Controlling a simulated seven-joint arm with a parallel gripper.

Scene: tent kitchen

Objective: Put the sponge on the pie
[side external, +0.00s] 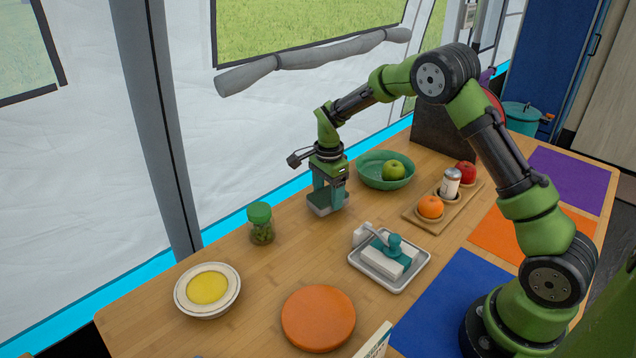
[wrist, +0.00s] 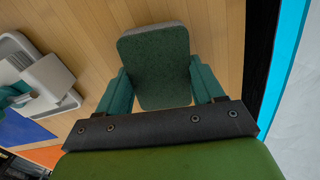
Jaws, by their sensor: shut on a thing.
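My gripper (side external: 327,190) is shut on the sponge, a flat block with a dark green face and a grey edge. The sponge (wrist: 153,62) sits between my two teal fingers in the wrist view. In the side view the sponge (side external: 326,206) shows as a grey slab under my gripper, at or just above the wooden table; I cannot tell if it touches. The pie (side external: 208,288) has a yellow filling in a pale round dish and stands at the table's front left, well apart from my gripper. It is not in the wrist view.
A green-lidded jar (side external: 261,224) stands between my gripper and the pie. An orange disc (side external: 318,317) lies right of the pie. A tray (side external: 405,283) with a white block, a green bowl (side external: 371,181) and a wooden board (side external: 420,222) with fruit are nearby.

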